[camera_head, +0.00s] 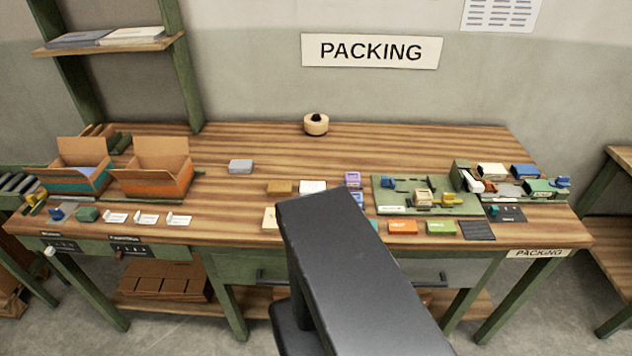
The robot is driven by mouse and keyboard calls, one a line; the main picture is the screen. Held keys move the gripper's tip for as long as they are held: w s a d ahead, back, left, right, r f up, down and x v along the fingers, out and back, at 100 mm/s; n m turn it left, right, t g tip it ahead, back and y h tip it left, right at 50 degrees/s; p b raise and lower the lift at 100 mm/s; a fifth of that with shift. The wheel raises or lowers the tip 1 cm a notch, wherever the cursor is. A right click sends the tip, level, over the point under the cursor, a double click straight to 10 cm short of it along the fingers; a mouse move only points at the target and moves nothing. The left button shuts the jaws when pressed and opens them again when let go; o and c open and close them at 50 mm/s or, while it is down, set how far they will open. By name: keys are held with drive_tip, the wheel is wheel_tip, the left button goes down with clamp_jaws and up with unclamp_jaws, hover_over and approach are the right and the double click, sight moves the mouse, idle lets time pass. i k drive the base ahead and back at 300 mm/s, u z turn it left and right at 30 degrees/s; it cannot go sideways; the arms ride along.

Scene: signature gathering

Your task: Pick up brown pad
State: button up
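A small brown pad (279,187) lies flat on the wooden packing table, near its middle. A white pad (312,187) lies just to its right. My dark arm link rises from the bottom of the picture and covers the table's front middle, its upper end a little below the brown pad in the picture. My gripper's fingers do not show. A pale pad (269,218) is partly hidden at the arm's left edge.
Open cardboard boxes (155,182) stand at left. A grey-blue pad (240,166) and a tape roll (316,124) sit behind. A green board (390,208) with several small devices is at right. Orange (403,227) and green (441,228) pads lie in front. The back middle is mostly clear.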

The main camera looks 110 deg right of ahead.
sight(275, 188)
drive_tip(key=u, duration=0.3)
drive_tip(key=k, duration=0.4)
drive_tip(key=z, duration=1.75)
